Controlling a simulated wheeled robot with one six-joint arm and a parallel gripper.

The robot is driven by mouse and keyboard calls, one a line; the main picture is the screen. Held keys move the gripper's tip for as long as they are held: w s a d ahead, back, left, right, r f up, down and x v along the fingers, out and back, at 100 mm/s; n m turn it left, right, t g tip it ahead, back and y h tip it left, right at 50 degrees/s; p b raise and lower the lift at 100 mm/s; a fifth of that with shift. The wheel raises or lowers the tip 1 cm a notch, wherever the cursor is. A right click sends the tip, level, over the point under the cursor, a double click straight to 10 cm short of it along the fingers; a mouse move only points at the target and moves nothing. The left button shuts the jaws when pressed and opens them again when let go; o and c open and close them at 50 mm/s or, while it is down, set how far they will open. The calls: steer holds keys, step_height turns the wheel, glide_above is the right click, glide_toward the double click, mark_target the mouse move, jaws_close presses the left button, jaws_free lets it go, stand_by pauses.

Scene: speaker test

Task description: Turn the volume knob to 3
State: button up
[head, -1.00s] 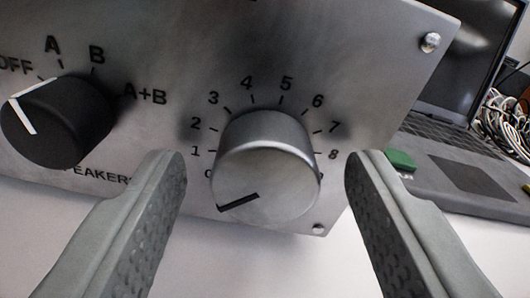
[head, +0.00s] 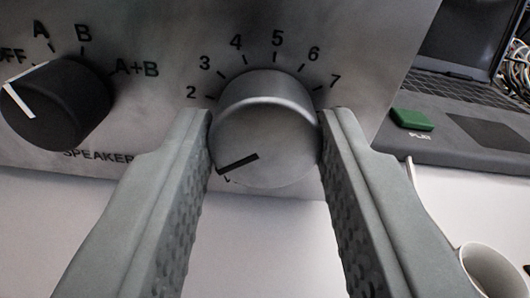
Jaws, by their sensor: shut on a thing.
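The volume knob (head: 266,140) is a silver cylinder on the metal speaker panel (head: 160,30). The black pointer line on its face points to the lower left, toward the low end of the scale. Numbers 2 to 7 show around its top; the lowest and highest marks are largely hidden by my fingers. My gripper (head: 266,116) has one finger on each side of the knob, shut on it, with the fingertips close to the panel.
A black speaker selector knob (head: 60,105) is left of my gripper, its white pointer toward OFF. A laptop (head: 465,110) stands at the right, with a green PLAY button (head: 411,119) in front of its keyboard. A white cup (head: 490,268) is at the lower right.

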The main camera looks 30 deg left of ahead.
steer(key=m, duration=1.4)
steer(key=shift+d, duration=0.1)
steer(key=shift+m, duration=0.4)
steer(key=o, duration=1)
steer(key=shift+c, duration=0.2)
steer(key=v, duration=1.7)
steer(key=shift+d, duration=0.15)
